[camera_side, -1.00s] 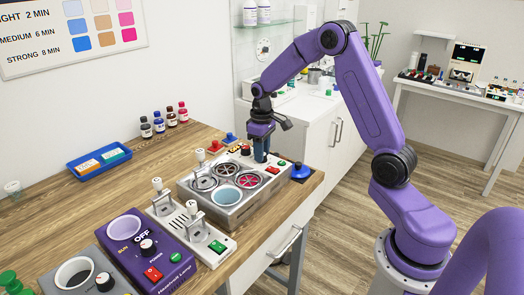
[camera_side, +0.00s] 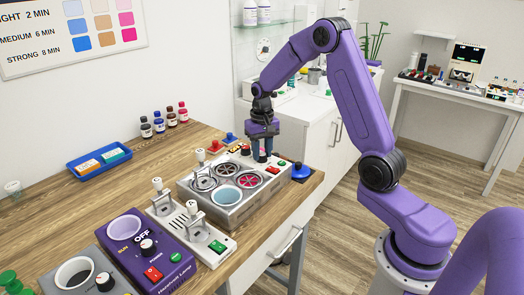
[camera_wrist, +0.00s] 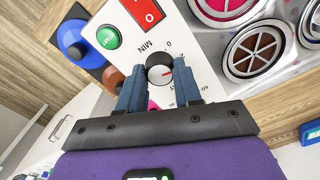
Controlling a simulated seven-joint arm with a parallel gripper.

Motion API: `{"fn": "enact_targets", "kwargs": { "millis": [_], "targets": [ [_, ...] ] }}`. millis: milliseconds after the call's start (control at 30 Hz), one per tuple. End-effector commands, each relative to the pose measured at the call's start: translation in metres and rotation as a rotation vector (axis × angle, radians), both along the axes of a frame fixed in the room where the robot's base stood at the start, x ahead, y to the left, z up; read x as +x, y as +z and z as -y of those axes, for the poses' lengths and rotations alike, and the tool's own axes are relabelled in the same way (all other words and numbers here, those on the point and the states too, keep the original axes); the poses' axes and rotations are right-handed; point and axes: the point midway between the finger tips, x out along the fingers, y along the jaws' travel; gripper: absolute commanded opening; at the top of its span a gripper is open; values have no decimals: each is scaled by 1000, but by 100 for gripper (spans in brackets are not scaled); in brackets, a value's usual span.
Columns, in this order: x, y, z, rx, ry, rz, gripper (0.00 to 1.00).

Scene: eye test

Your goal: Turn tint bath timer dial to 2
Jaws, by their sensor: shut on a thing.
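Small printed marks surround the dial; "MIN" and "0" can be made out, the others are hard to read. My gripper (camera_wrist: 159,82) is shut on the dial, one blue finger on each side of it. I cannot tell for sure which mark the pointer is at.
Beside the dial are a red switch (camera_wrist: 145,14) and a green START button (camera_wrist: 107,37). A blue knob (camera_wrist: 72,38) stands off the panel's edge. A purple unit (camera_side: 150,250) and a lever unit (camera_side: 205,235) stand nearer the camera.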

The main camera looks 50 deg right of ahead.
Motion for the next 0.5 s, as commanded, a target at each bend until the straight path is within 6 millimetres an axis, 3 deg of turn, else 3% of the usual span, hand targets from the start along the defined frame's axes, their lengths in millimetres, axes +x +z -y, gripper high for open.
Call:
{"fn": "enact_targets", "kwargs": {
  "millis": [467, 500],
  "targets": [
    [1, 1, 0, -1, -16, 4, 3],
    [1, 1, 0, -1, -15, 4, 37]
  ]
}}
